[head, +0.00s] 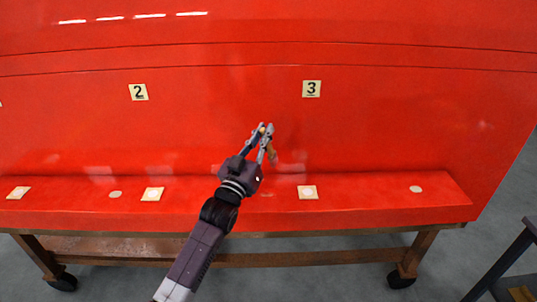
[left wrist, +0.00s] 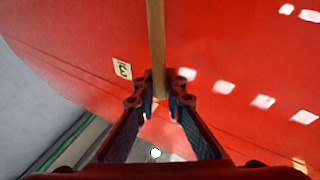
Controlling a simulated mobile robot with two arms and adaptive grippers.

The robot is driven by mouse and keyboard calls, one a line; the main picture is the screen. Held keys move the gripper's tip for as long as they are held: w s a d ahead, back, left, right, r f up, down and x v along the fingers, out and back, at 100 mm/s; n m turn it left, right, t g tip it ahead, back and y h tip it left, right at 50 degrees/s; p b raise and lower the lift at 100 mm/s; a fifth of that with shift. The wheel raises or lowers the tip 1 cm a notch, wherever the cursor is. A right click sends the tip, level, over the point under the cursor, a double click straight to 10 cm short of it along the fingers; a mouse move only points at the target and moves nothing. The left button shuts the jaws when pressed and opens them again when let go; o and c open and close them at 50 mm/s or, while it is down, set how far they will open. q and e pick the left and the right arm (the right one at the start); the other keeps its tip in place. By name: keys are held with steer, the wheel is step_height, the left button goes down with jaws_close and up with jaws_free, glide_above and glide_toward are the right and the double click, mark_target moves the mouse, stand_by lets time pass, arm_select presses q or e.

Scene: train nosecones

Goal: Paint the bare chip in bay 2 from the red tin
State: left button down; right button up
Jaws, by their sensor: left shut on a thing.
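My left gripper (head: 264,130) is in front of the red nosecone (head: 210,120), between the 2 and 3 plates and nearer the 3. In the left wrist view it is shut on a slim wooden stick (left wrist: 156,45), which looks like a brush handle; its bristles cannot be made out. The number 2 plate (head: 138,92) is to the left of the gripper. Below it, on the ledge, are a pale round spot (head: 115,194) and a cream square (head: 152,194); I cannot tell which is the bare chip. No red tin is in view. My right gripper is not in view.
The number 3 plate (head: 311,89) is right of my gripper. More cream squares (head: 307,192) and a round spot (head: 415,188) lie along the ledge. The nosecone stands on a wheeled brown frame (head: 330,258). A dark stand (head: 505,262) is at lower right.

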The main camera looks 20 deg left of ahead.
arm_select(q)
steer(key=shift+s, duration=0.1)
steer(key=shift+s+a+f+b, duration=0.1)
steer(key=shift+s+a+b, duration=0.1)
steer(key=shift+s+b, duration=0.2)
steer(key=s+a+r+t+b, duration=0.3)
steer(key=s+b, duration=0.2)
steer(key=s, duration=0.4)
step_height(320, 180, down, 5)
steer(key=b, duration=0.4)
steer(key=shift+r, duration=0.1)
